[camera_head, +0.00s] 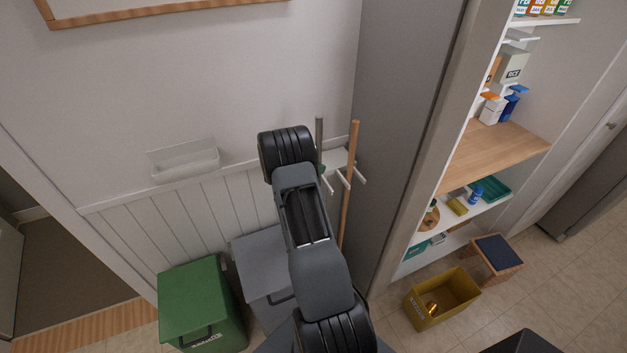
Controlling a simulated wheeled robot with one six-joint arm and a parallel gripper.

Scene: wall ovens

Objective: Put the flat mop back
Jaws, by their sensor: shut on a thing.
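A white wall rack (336,160) with forward prongs is in the corner beside the tall grey cabinet side. A grey pole (319,132) stands upright at the rack's left end, just right of my arm. Its lower part is hidden, and a small green patch shows beside it. A wooden pole (350,178) stands at the rack's right part, slightly tilted, its lower end hidden. No flat mop head shows, so I cannot tell which pole is the flat mop's. My gripper is hidden behind my arm, so its jaws and hold cannot be seen.
A green bin (200,300) and a grey bin (258,262) stand below left against the panelled wall. A white wall tray (185,162) hangs above them. The grey cabinet side (400,120) bounds the right. A yellow box (440,300) and a stool (497,257) stand before the shelves.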

